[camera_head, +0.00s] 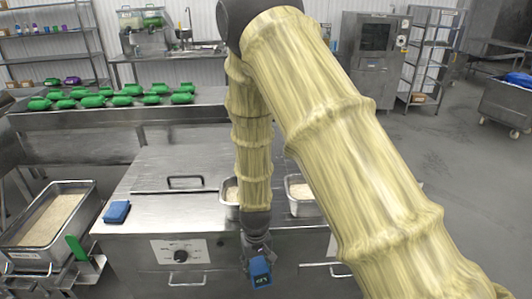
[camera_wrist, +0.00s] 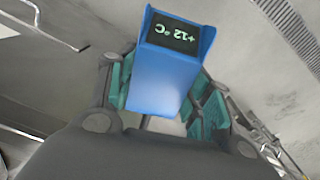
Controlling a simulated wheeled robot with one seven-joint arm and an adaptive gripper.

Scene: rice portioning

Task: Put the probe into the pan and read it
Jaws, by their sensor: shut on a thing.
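The blue probe (camera_head: 260,268) is held in my gripper (camera_head: 257,247) in front of the steel counter's front face. In the wrist view my gripper (camera_wrist: 163,100) has its teal pads on both sides of the blue probe body (camera_wrist: 163,82). The probe's dark display shows +12 °C, upside down in that view. The probe's tip cannot be made out. A large steel pan (camera_head: 86,203) of pale rice stands at the left, apart from my gripper. Two smaller pans with rice, the left one (camera_head: 229,212) and the right one (camera_head: 304,208), are on the counter, partly hidden by my arm.
A blue folded item (camera_head: 117,212) lies on the counter (camera_head: 165,208) at its left. A green handle (camera_head: 76,247) stands near the large pan. Several green packs (camera_head: 122,100) lie on a bench behind. The counter's left middle is mostly clear.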

